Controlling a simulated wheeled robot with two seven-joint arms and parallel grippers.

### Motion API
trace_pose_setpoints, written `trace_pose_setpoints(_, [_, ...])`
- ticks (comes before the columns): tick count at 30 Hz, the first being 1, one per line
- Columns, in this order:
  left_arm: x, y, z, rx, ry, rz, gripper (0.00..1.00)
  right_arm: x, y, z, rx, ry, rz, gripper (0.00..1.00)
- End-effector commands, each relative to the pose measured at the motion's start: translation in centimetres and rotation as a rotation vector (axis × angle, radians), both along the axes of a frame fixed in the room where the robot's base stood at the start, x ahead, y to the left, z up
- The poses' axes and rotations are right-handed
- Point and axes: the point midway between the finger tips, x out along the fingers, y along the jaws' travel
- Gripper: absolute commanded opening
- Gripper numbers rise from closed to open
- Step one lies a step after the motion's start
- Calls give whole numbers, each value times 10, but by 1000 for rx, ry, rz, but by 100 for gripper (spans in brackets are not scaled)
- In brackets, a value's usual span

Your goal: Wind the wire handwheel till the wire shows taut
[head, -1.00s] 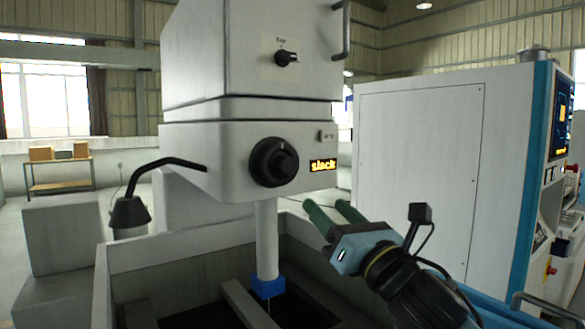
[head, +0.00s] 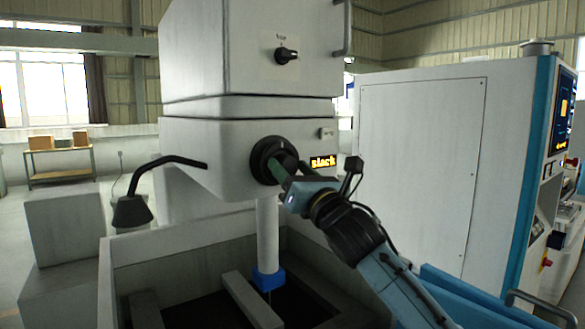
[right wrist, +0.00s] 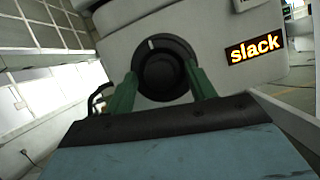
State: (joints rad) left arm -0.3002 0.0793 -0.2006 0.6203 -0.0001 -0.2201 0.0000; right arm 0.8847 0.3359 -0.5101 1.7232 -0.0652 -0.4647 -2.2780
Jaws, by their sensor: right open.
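The black wire handwheel (head: 266,158) is on the front of the white machine head. It also shows in the right wrist view (right wrist: 163,68), with a pale mark near the top of its rim. The display (head: 323,162) beside it reads "slack" in yellow; it reads the same in the right wrist view (right wrist: 254,48). My right gripper (head: 282,168) is open, its green fingers pointing at the handwheel. In the right wrist view the fingers (right wrist: 163,88) stand either side of the wheel's lower part. I cannot tell whether they touch it. My left gripper is not in view.
A small black knob (head: 287,56) sits higher on the machine head. A black bent lamp (head: 132,209) sticks out at left. Below are a white column with a blue end (head: 268,279) and a grey tank (head: 190,262). A tall white cabinet (head: 420,160) stands at right.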

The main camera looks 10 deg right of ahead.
Motion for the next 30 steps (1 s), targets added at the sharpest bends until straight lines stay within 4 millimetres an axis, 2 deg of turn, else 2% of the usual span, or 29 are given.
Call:
trace_pose_setpoints(7, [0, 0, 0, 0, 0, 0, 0, 0, 0, 0, 1, 0, 0, 55])
trace_pose_setpoints(17, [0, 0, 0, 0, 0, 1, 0, 0, 0, 0, 0, 1, 1, 12])
trace_pose_setpoints(23, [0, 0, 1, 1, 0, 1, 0, 0, 0, 0, 13, 7, 1, 11])
trace_pose_setpoints(30, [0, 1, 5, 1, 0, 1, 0, 0, 2, 0, 105, 46, 1, 11])
